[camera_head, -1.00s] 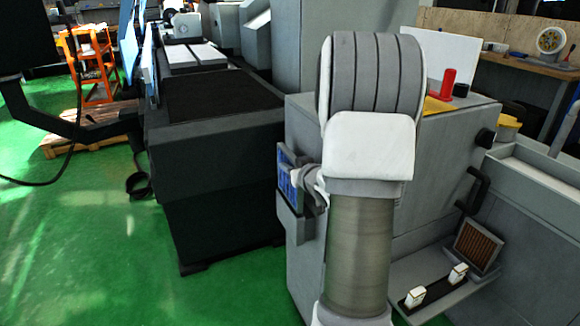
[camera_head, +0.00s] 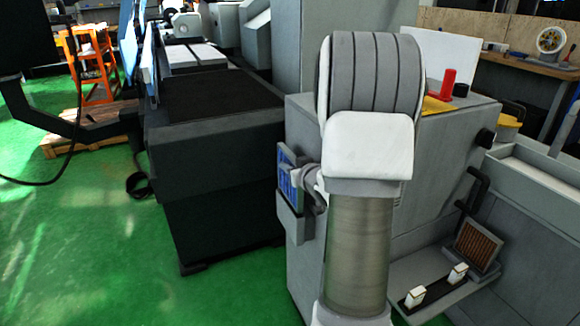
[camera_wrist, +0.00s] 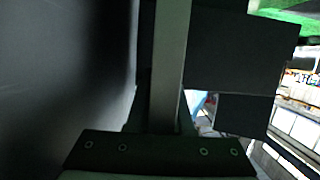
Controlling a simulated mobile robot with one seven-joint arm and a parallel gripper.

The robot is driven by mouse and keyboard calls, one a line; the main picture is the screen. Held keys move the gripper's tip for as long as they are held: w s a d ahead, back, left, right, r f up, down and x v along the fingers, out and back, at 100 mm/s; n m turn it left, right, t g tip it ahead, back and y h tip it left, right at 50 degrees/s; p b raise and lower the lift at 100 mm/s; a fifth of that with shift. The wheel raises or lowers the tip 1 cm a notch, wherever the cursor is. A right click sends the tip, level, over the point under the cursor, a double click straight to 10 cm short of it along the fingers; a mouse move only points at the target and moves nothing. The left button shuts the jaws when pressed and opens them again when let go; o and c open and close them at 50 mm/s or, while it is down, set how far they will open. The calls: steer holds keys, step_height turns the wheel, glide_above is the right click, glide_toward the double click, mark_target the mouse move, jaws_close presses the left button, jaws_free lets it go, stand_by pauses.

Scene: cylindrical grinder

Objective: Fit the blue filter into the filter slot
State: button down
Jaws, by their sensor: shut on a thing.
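The blue filter (camera_head: 285,186) shows in the head view as a blue panel in a grey frame, upright at the left side of the grey machine cabinet. My gripper (camera_head: 311,182) is shut on the filter from its right side, partly hidden behind my arm. A grey housing (camera_head: 291,226) on the cabinet side, which appears to be the filter slot, shows just below the filter. I cannot tell how far the filter sits inside it. In the wrist view a pale grey upright strip and dark panels fill the middle, and the filter's blue face is not visible.
A dark machine bed (camera_head: 215,150) stands left of the filter, with green floor (camera_head: 90,250) in front. The grey cabinet (camera_head: 300,250) is close behind my arm. A shelf (camera_head: 440,285) with a brown finned block (camera_head: 478,246) and two white blocks is at lower right.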

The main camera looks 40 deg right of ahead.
mark_target(290, 199)
steer(key=shift+f, duration=0.15)
steer(key=shift+f+b, duration=0.35)
steer(key=shift+b, duration=0.05)
steer(key=shift+f+b, duration=2.05)
steer(key=shift+f, duration=0.45)
steer(key=shift+f+b, duration=0.3)
steer(key=shift+f, duration=2.1)
steer(key=c, duration=0.7)
jaws_free()
steer(key=shift+f, duration=0.1)
steer(key=shift+a, duration=0.1)
